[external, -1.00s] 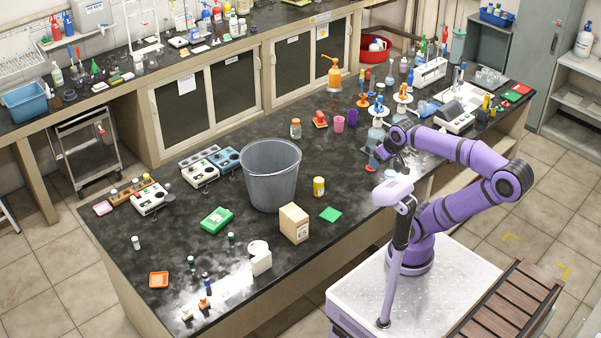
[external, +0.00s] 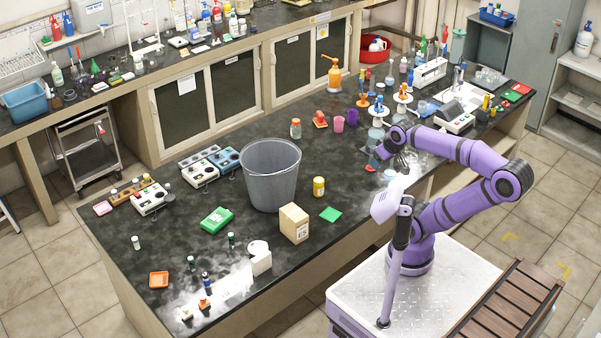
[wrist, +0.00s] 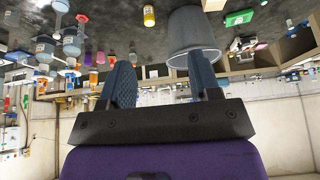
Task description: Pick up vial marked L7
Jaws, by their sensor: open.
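Several small vials stand at the left end of the black bench in the external view: a white-capped one (external: 136,242), a green-capped one (external: 231,239), a dark-capped one (external: 191,263) and a blue one (external: 207,280). Their markings are too small to read, so I cannot tell which is L7. My gripper (external: 384,160) is over the right part of the bench, far from these vials. In the wrist view my gripper (wrist: 162,80) has its two dark fingers wide apart, with nothing held between them.
A grey bucket (external: 270,175) stands mid-bench and also shows upside down in the wrist view (wrist: 192,35). A cardboard box (external: 294,223) and a yellow jar (external: 319,187) stand near it. Bottles and racks crowd the bench's right.

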